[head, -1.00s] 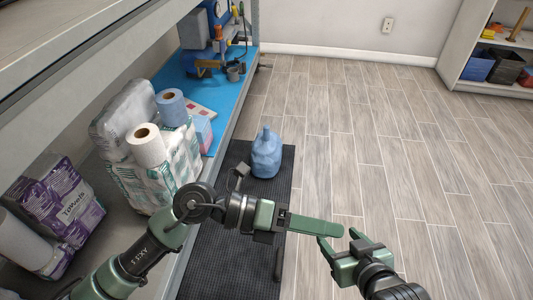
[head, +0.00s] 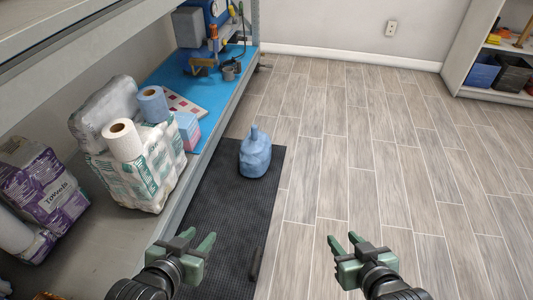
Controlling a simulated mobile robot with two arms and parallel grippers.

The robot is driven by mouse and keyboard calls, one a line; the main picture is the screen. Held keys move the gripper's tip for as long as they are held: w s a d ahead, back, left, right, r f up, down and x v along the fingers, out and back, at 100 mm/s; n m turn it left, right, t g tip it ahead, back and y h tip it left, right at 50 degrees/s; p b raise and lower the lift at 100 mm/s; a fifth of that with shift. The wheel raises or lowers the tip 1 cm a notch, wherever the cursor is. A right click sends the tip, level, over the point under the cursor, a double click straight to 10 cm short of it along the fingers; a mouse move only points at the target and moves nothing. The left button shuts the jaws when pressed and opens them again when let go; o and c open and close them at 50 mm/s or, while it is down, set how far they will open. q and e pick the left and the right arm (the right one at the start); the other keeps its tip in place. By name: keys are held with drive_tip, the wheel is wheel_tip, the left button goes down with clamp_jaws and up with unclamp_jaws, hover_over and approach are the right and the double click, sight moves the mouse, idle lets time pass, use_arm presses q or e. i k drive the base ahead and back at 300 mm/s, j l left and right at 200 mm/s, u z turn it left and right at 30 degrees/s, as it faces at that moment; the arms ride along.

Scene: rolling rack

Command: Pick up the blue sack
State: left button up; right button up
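The blue sack (head: 255,155) stands upright, its neck gathered at the top, on the far part of a black mat on the floor, apart from both grippers. My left gripper (head: 196,243) is open and empty over the near part of the mat, on the near side of the sack and a little left of it. My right gripper (head: 346,241) is open and empty over the wood floor, on the near right side of the sack.
The black ribbed mat (head: 215,215) runs along a grey shelf (head: 95,250) on the left. Paper towel packs (head: 145,175) and a purple pack (head: 50,180) sit on the shelf near its edge. The tiled wood floor (head: 370,150) to the right is clear.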

sight(255, 151)
drive_tip(key=i+l+u, duration=0.15)
drive_tip(key=l, duration=0.35)
drive_tip(key=l+u, duration=0.2)
drive_tip(key=l, duration=0.3)
drive_tip(key=i+l+u, duration=0.15)
drive_tip(key=l, duration=0.4)
drive_tip(key=i+l+u, duration=0.35)
drive_tip(key=i+l, duration=0.15)
drive_tip(key=l, duration=0.2)
drive_tip(key=i+l+u, duration=0.15)
drive_tip(key=l, duration=0.2)
drive_tip(key=i+l+u, duration=0.2)
drive_tip(key=l, duration=0.25)
drive_tip(key=i, duration=0.05)
